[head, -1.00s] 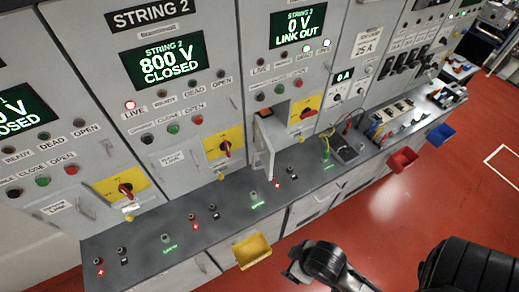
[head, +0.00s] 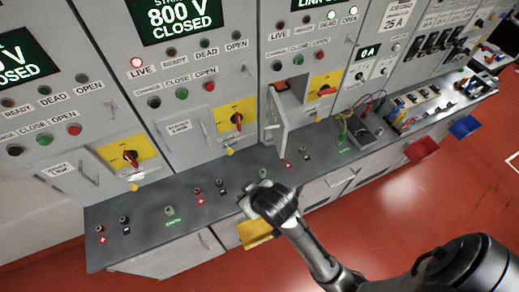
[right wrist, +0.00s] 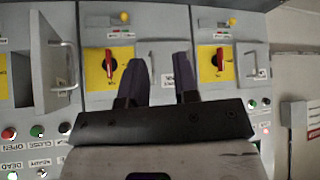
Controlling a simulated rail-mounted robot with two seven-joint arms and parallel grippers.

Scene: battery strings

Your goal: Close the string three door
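The string three door (head: 293,122) is a small grey panel door. It stands open, swung out from the cabinet over the counter, with an orange-red part visible in the opening behind it. In the right wrist view the door (right wrist: 52,65) is at the left, with its bar handle and a dark opening beside it. My right gripper (head: 256,192) is over the counter edge, below and left of the door and apart from it. In the right wrist view its two dark fingers (right wrist: 161,68) are spread with nothing between them. My left gripper is not in view.
Yellow plates with red rotary switches (head: 236,121) sit beside the doors. The grey counter (head: 145,235) carries terminals, and a meter with leads (head: 367,130) lies right of the door. A yellow bin (head: 255,236) hangs under my right gripper. Red floor is clear in front.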

